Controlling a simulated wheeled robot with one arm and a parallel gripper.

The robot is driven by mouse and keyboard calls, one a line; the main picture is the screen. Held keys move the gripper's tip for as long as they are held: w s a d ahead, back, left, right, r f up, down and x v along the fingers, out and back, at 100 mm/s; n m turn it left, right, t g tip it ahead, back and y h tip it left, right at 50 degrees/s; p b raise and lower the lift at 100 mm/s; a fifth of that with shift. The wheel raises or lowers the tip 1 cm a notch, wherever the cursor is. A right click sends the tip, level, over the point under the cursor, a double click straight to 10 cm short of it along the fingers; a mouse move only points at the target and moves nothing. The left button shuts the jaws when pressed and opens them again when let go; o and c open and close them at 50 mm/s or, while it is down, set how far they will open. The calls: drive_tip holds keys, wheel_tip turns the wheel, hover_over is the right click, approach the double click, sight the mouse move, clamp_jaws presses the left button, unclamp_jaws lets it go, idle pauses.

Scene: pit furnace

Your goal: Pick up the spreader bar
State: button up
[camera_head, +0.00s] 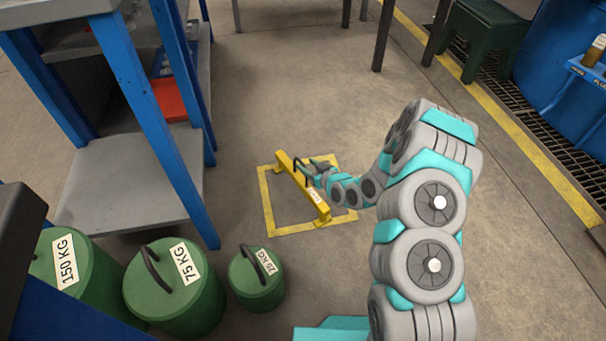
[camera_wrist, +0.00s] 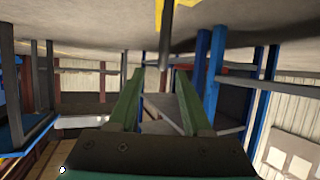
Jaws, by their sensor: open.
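The yellow spreader bar (camera_head: 320,207) lies on the floor inside a yellow painted square. It has a dark upright handle near its middle, partly hidden by my gripper in the head view. My gripper (camera_head: 309,168) is low, right at the handle. In the wrist view, my gripper (camera_wrist: 160,72) has its two green fingers apart. The dark handle (camera_wrist: 166,38) reaches down to between the fingertips, and a small part of the yellow bar (camera_wrist: 181,6) shows at the top edge. I cannot tell whether the fingers touch the handle.
Green weights marked 150 KG (camera_head: 75,290), 75 KG (camera_head: 180,300) and 25 KG (camera_head: 256,285) stand at the lower left. A blue-framed shelf (camera_head: 140,110) with a red bin (camera_head: 170,99) is at left. Blue drums (camera_head: 560,60) stand at right.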

sight(298, 159)
drive_tip(key=shift+x, duration=1.3)
drive_tip(key=shift+b+x, duration=0.4)
drive_tip(key=shift+x, duration=2)
drive_tip(key=shift+w+a+f, duration=0.15)
drive_tip(key=shift+a, duration=0.1)
clamp_jaws()
